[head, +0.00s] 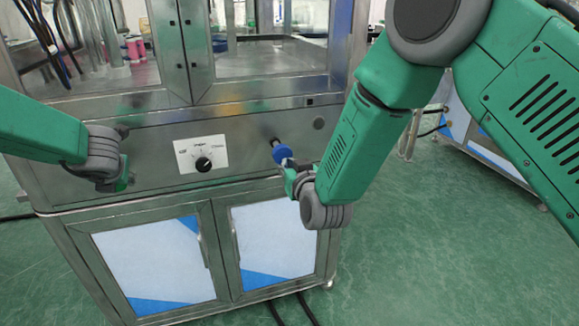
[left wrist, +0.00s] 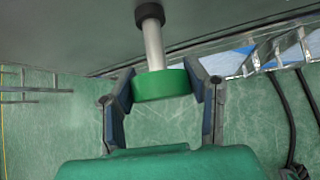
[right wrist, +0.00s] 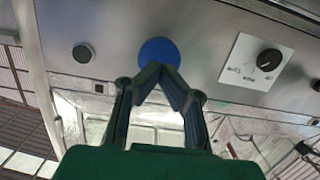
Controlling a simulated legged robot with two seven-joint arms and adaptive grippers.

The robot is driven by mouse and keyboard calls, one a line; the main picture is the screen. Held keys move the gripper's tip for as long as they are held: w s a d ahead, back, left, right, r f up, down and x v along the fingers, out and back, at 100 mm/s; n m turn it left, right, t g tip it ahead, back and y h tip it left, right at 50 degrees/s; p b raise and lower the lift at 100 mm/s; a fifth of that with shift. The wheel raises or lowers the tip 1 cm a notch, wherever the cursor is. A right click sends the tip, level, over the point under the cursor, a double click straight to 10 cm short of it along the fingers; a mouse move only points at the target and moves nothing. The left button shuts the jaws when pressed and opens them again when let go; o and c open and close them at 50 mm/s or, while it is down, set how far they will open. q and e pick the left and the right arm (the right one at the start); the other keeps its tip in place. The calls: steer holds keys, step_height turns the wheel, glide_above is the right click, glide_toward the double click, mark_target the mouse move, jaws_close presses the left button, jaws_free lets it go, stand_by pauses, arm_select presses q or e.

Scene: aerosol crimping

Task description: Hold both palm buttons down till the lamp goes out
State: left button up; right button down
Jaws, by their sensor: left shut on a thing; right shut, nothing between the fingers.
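The green palm button (left wrist: 160,84) sits on a pale stem from the steel panel. My left gripper (left wrist: 166,88) has a finger on each side of the button and is shut on it. In the head view my left gripper (head: 123,180) is at the panel's left end, its fingertips mostly hidden. The blue palm button (head: 281,153) stands out from the panel on a stem. My right gripper (head: 287,166) is shut and empty, its tips in front of the button; it overlaps the button's lower edge in the right wrist view (right wrist: 161,68). I cannot tell if they touch. I see no lit lamp.
A white plate with a black selector knob (head: 203,164) is between the buttons. A dark grey round fitting (head: 319,123) is on the panel right of the blue button. Cabinet doors (head: 150,262) with handles are below, the glazed machine enclosure above. Green floor lies open at right.

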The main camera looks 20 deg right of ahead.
mark_target(283, 154)
arm_select(q)
steer(key=shift+f, duration=0.1)
arm_select(e)
steer(key=shift+w, duration=1.6)
arm_select(q)
steer(key=shift+w, duration=0.5)
arm_select(e)
steer(key=shift+w, duration=0.4)
steer(key=shift+r, duration=0.1)
arm_select(q)
steer(key=shift+w+r, duration=0.3)
steer(key=shift+r, duration=0.05)
arm_select(e)
steer(key=shift+w, duration=0.2)
stand_by(2.0)
steer(key=shift+s, duration=2.55)
arm_select(q)
steer(key=shift+f, duration=0.1)
arm_select(e)
steer(key=shift+s, duration=0.1)
